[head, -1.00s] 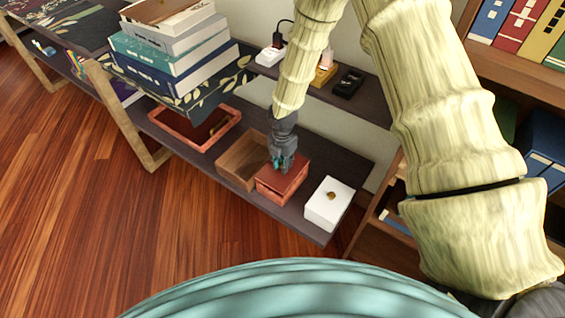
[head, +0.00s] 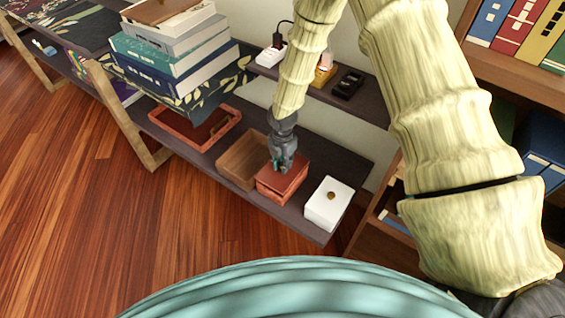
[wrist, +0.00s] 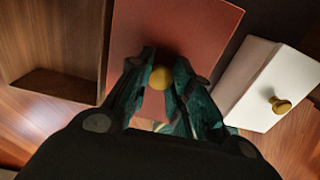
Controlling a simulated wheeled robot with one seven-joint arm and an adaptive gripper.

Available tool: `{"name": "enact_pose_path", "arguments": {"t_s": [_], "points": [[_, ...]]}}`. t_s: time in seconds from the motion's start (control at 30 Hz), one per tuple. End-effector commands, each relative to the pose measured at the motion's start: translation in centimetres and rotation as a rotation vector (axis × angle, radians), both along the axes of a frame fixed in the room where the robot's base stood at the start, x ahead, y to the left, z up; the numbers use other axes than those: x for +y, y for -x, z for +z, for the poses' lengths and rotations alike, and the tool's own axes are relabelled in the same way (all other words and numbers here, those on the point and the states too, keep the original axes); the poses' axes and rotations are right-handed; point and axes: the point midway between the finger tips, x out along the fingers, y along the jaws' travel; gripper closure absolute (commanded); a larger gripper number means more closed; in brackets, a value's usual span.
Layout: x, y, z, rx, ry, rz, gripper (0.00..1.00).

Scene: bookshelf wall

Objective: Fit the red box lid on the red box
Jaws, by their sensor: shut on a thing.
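The red box (head: 272,195) stands on the lower shelf, between an open wooden box and a white box. The red box lid (head: 296,180) lies over its top; it fills the middle of the wrist view (wrist: 180,35). From these views I cannot tell whether the lid is fully seated. My gripper (head: 279,168) points down over the lid. In the wrist view its fingers (wrist: 160,85) are shut on the lid's round brass knob (wrist: 160,78). The far side of the red box is hidden.
The open wooden box (head: 238,166) is close on the left. The white box (head: 328,206) with a brass knob is close on the right. A red tray (head: 200,138) lies further left on the shelf (head: 345,165). A stack of books (head: 172,60) stands above it.

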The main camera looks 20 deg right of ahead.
Motion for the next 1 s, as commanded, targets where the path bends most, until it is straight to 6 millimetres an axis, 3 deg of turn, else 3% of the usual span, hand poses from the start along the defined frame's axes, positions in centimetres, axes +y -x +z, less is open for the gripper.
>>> {"name": "enact_pose_path", "arguments": {"t_s": [1.0], "points": [[0.0, 0.0, -1.9, 0.000, 0.000, 0.001, 1.00]]}}
